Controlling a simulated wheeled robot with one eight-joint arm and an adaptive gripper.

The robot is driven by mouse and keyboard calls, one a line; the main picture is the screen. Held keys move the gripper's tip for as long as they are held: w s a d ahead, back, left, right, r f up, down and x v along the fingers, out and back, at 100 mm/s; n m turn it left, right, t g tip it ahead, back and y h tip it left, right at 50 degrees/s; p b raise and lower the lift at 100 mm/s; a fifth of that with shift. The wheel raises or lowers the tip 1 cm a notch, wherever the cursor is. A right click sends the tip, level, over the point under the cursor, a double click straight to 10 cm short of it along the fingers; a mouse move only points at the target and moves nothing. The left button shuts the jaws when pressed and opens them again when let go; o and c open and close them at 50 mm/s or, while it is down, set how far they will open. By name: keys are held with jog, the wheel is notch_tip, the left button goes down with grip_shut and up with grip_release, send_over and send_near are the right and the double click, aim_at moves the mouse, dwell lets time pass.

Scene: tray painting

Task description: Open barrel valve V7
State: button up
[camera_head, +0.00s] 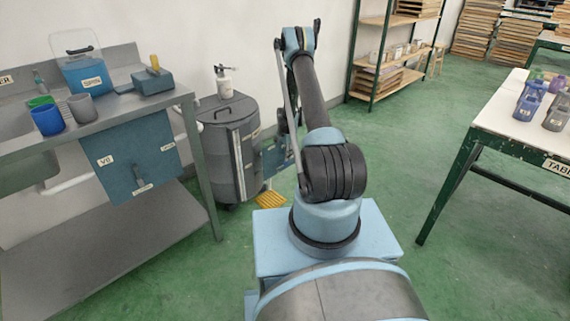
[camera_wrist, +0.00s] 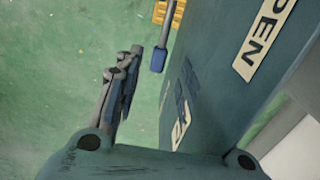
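The blue valve panel fills the right of the wrist view (camera_wrist: 225,75), with a pale label reading OPEN and a second label too steep to read. A lever with a dark stem and a blue end (camera_wrist: 158,60) stands beside the panel's left edge. My gripper (camera_wrist: 160,85) has its left finger clear on the left, apart from the lever. Its right finger is mostly lost against the panel; only dark patches show there. In the head view the panel beside the grey barrel (camera_head: 228,150) is largely hidden by my arm.
A sink bench (camera_head: 130,105) with cups and a blue V6 panel (camera_head: 132,155) stands at left. A yellow floor grate (camera_head: 270,199) lies by the barrel and also shows in the wrist view (camera_wrist: 168,12). A table (camera_head: 500,115) stands at right. Green floor lies open between.

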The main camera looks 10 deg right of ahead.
jog(key=shift+f, duration=2.6)
grip_shut()
